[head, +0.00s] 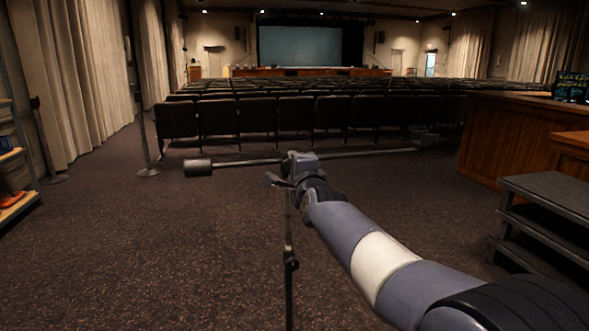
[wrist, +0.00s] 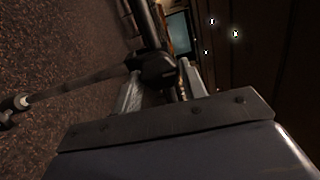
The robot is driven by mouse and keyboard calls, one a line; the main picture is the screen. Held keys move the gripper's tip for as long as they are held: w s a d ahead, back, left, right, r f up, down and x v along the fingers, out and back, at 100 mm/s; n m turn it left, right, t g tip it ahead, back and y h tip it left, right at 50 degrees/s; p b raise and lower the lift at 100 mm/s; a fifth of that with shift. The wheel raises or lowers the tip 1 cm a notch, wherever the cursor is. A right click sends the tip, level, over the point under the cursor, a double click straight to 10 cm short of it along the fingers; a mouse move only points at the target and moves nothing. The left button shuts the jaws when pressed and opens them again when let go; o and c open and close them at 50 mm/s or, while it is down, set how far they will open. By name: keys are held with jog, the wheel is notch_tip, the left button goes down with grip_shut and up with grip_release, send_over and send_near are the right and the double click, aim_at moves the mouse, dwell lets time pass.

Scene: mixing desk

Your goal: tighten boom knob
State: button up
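The boom stand's thin pole (head: 289,275) rises upright in front of me in the head view. Its long boom (head: 370,153) lies nearly level across it, with a dark counterweight (head: 198,168) at the left end. My gripper (head: 284,178) is at the joint of pole and boom and hides most of that joint. In the wrist view, the black boom knob (wrist: 156,69) is between the tips of my gripper (wrist: 163,80). The fingers are spread. The left one looks close against the knob, and a narrow gap seems to show at the right one.
Rows of dark seats (head: 275,115) stand beyond the boom. A wooden desk (head: 510,140) and dark steps (head: 545,215) are at the right. A shelf (head: 14,175) is at the left edge. The carpet left of the stand is clear.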

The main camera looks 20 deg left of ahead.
jog(key=o, duration=0.4)
jog(key=shift+s, duration=0.1)
jog(key=b+v, duration=0.1)
jog(key=v, duration=0.9)
jog(key=shift+s+d+f+b, duration=0.1)
jog(key=shift+s+d+b, duration=0.05)
jog(key=shift+s+b, duration=0.2)
jog(key=shift+w, duration=0.2)
jog(key=p+x, duration=0.1)
jog(key=x, duration=0.9)
jog(key=shift+w+a+p, duration=0.2)
jog(key=shift+w+p, duration=0.05)
jog(key=shift+p, duration=0.15)
jog(key=shift+s+d, duration=0.1)
